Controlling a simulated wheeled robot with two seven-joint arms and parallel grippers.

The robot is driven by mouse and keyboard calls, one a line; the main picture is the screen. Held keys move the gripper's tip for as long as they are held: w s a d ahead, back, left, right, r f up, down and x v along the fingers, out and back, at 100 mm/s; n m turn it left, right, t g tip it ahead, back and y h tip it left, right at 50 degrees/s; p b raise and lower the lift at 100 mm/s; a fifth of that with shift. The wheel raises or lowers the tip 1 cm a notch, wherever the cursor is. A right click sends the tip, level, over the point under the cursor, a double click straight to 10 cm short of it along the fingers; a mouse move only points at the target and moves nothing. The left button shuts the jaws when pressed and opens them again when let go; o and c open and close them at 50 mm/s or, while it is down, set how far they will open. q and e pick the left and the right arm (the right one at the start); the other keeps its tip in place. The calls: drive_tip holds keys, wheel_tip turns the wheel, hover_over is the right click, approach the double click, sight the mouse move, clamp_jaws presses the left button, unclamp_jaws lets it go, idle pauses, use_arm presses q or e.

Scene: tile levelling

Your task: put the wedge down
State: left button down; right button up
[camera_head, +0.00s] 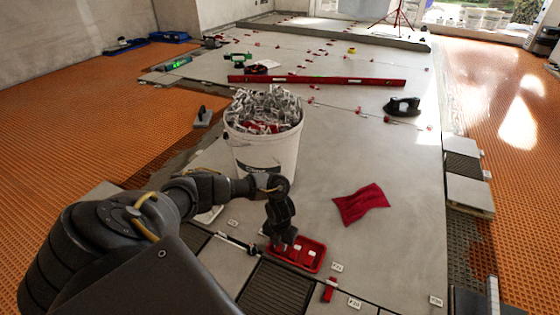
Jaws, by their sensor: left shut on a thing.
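My left gripper (284,243) points down over the left part of a small red tray (316,267) on the grey tiles. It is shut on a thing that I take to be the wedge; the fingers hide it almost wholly. I cannot tell whether it touches the tray. Small white pieces lie in the tray. A separate red wedge-like piece (330,290) lies in front of the tray, near the tile edge. My right gripper is not in view.
A white bucket (262,155) full of clips stands just behind my left forearm. A red cloth (361,204) lies to the right on bare tile. A long red level (340,81) and a black suction handle (402,106) lie farther back. Orange matting (70,115) flanks the tiles.

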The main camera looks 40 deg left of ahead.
use_arm(q)
drive_tip(key=c, duration=1.3)
unclamp_jaws()
